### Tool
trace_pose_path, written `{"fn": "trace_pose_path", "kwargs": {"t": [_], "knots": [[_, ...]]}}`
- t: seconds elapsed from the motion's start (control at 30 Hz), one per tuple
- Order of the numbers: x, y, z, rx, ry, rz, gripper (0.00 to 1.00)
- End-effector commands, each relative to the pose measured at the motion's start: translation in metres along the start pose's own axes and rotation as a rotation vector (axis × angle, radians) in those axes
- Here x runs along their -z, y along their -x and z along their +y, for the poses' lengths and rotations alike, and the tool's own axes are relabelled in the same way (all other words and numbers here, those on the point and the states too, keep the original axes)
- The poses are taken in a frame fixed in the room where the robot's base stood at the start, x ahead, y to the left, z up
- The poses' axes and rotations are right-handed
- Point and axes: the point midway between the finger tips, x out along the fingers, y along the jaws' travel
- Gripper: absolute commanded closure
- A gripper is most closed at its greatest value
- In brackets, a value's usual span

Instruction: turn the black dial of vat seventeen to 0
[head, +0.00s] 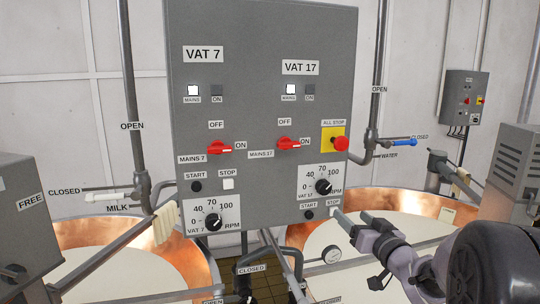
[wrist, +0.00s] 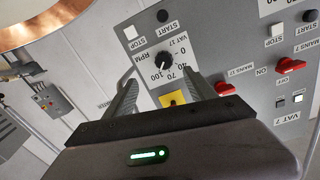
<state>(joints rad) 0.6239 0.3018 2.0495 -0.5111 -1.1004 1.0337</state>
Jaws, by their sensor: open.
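The black dial of vat 17 (head: 323,186) sits on a white plate marked 0, 40, 70, 100 and RPM, low on the right of the grey panel. Its white mark seems to lie toward 100; the exact setting is too small to tell. My gripper (head: 352,215) is open and empty, below and right of the dial in the head view. In the wrist view the dial (wrist: 163,62) shows upside down, beyond and between the two fingers of my gripper (wrist: 161,82). The fingers look apart from it.
The red all-stop button (head: 341,144) on its yellow plate is above the dial. The black START button (head: 309,214) is just below. Red mains switch 17 (head: 288,143) and the vat 7 dial (head: 212,222) share the panel (head: 262,110). A blue-handled water valve (head: 400,142) is at right.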

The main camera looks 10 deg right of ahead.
Motion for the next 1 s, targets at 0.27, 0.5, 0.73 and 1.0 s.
{"fn": "trace_pose_path", "kwargs": {"t": [0.27,0.5,0.73,1.0], "knots": [[0.001,-0.039,-0.002,0.042,-0.002,0.011,0.35],[0.003,-0.113,-0.005,0.040,-0.001,0.012,0.35],[0.003,-0.162,-0.006,0.038,0.000,0.012,0.35],[0.003,-0.175,-0.007,0.037,0.000,0.012,0.35]]}}
